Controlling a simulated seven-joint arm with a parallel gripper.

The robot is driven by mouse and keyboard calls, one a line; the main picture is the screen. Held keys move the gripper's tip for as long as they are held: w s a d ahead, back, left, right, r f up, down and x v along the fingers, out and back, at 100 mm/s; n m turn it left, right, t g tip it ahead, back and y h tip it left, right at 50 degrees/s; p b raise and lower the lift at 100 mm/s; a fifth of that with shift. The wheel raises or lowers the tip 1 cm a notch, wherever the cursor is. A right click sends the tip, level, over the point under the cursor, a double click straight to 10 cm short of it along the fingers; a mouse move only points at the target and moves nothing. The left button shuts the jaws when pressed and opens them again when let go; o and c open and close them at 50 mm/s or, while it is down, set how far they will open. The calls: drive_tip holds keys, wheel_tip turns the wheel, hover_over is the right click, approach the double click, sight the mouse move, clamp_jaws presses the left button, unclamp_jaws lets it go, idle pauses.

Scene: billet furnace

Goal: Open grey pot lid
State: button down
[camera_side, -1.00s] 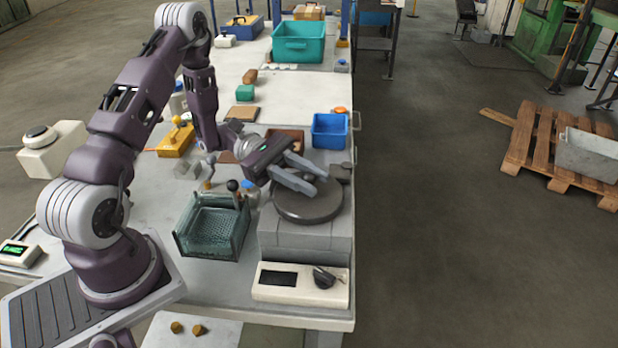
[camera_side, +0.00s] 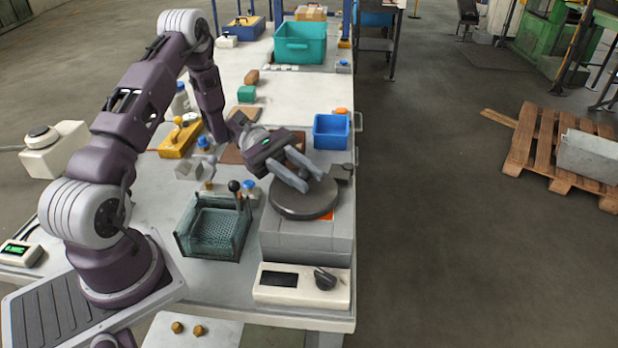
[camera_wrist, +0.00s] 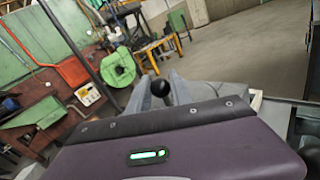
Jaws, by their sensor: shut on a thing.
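The grey pot lid (camera_side: 300,208) is a round dark disc on top of the grey block-shaped furnace (camera_side: 300,240). It sits off to one side, and a glowing orange strip (camera_side: 327,215) shows at its lower right edge. My gripper (camera_side: 311,181) is over the lid, with its fingers pointing down toward it. In the wrist view, a black ball knob (camera_wrist: 160,88) stands between the two grey fingers, and my gripper (camera_wrist: 161,95) is shut on it. The lid's disc is hidden there. I cannot tell how far the lid is raised, if at all.
A teal wire basket (camera_side: 213,228) and a black-knobbed lever (camera_side: 234,187) stand left of the furnace. A blue bin (camera_side: 331,131) stands behind. The floor (camera_side: 440,200) to the right is open.

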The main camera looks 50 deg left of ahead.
sight(293, 170)
drive_tip(key=a+m+g, duration=0.2)
drive_tip(key=g, duration=0.1)
drive_tip(key=a+m+g, duration=0.1)
drive_tip(key=shift+w+g, duration=0.25)
drive_tip(key=shift+g, duration=0.15)
drive_tip(key=shift+w+a+m+g+y, duration=0.3)
drive_tip(key=shift+a+m+g+y, duration=0.15)
drive_tip(key=shift+a+m+g, duration=0.4)
drive_tip(key=shift+w+a+m+g+y, duration=0.25)
drive_tip(key=shift+a+m+g+y, duration=0.25)
drive_tip(key=shift+g, duration=0.65)
drive_tip(key=c, duration=1.2)
unclamp_jaws()
wheel_tip(293, 170, up, 10)
drive_tip(key=shift+r, duration=0.1)
drive_tip(key=shift+c, duration=0.4)
